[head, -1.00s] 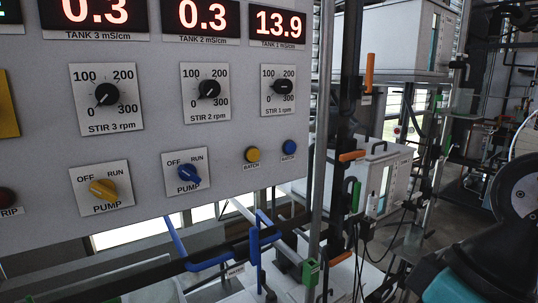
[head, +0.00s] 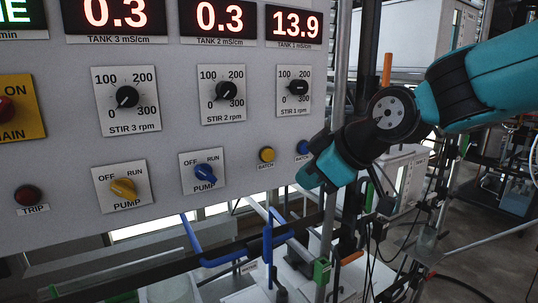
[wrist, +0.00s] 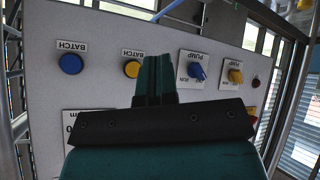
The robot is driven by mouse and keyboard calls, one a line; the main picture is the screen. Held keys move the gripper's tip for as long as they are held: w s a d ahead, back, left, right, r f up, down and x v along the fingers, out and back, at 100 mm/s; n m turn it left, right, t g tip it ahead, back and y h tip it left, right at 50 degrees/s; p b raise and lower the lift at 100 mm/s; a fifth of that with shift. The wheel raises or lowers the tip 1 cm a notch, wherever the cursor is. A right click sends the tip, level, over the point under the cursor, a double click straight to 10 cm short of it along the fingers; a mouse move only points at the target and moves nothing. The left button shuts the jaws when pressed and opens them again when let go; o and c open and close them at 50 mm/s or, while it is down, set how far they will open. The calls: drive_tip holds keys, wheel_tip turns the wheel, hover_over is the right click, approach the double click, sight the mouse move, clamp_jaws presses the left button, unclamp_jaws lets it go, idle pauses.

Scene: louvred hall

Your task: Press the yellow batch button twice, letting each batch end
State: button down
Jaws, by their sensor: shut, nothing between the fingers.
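The yellow batch button (head: 267,154) is a small round button low on the right part of the grey panel, with a BATCH label under it. In the wrist view the yellow button (wrist: 132,69) shows just left of my fingertips. My gripper (head: 308,178) is shut and empty, in front of the panel's right edge, to the right of the yellow button and just below the blue batch button (head: 303,147). In the wrist view my gripper (wrist: 154,62) points at the panel. I cannot tell the gap between the fingertips and the panel.
The panel (head: 240,135) also carries a blue pump switch (head: 204,172), a yellow pump switch (head: 123,188), a red trip button (head: 28,196), stir knobs and red displays. Blue pipes (head: 268,250) and a grey post (head: 338,120) stand below and beside it.

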sight(268, 155)
drive_tip(key=shift+w+a+p, duration=0.65)
drive_tip(key=shift+w+a, duration=0.15)
drive_tip(key=shift+w, duration=0.4)
drive_tip(key=shift+w+a+p, duration=0.7)
drive_tip(key=shift+w+a, duration=0.15)
drive_tip(key=shift+w, duration=0.35)
drive_tip(key=shift+w+a+p, duration=0.65)
drive_tip(key=shift+w+a, duration=0.15)
drive_tip(key=shift+w, duration=0.4)
drive_tip(key=shift+w+a, duration=0.25)
drive_tip(key=shift+w, duration=0.1)
drive_tip(key=shift+w+a, duration=0.2)
drive_tip(key=shift+w, duration=0.1)
drive_tip(key=shift+s+d, duration=0.1)
idle(0.5)
drive_tip(key=shift+s+d+b, duration=0.35)
drive_tip(key=shift+s+b, duration=0.05)
drive_tip(key=shift+s, duration=0.15)
